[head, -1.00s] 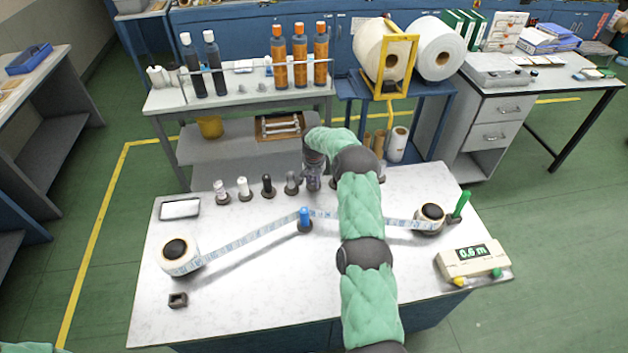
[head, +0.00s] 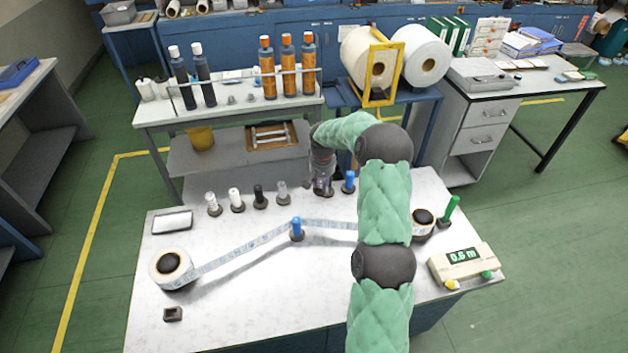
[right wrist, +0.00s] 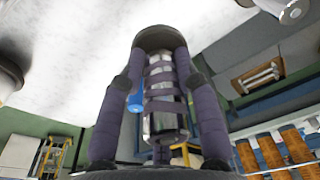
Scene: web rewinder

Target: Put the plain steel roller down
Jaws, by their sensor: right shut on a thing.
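My right gripper (head: 322,182) is over the back edge area of the white table (head: 220,260), pointing down. In the right wrist view its purple fingers (right wrist: 163,100) are shut on a shiny steel roller (right wrist: 160,125). A dark round base (right wrist: 160,38) shows at the roller's far end, by the tabletop; I cannot tell whether it touches the table. In the head view the fingers mostly hide the roller. A blue roller (head: 349,182) stands just right of the gripper. My left gripper is out of view.
Left of the gripper stand a grey metallic roller (head: 282,192), a black roller (head: 259,196) and two white-topped rollers (head: 235,200). A web runs from the left reel (head: 170,268) past a blue post (head: 297,229) towards the right reel (head: 423,222). The front left tabletop is mostly clear.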

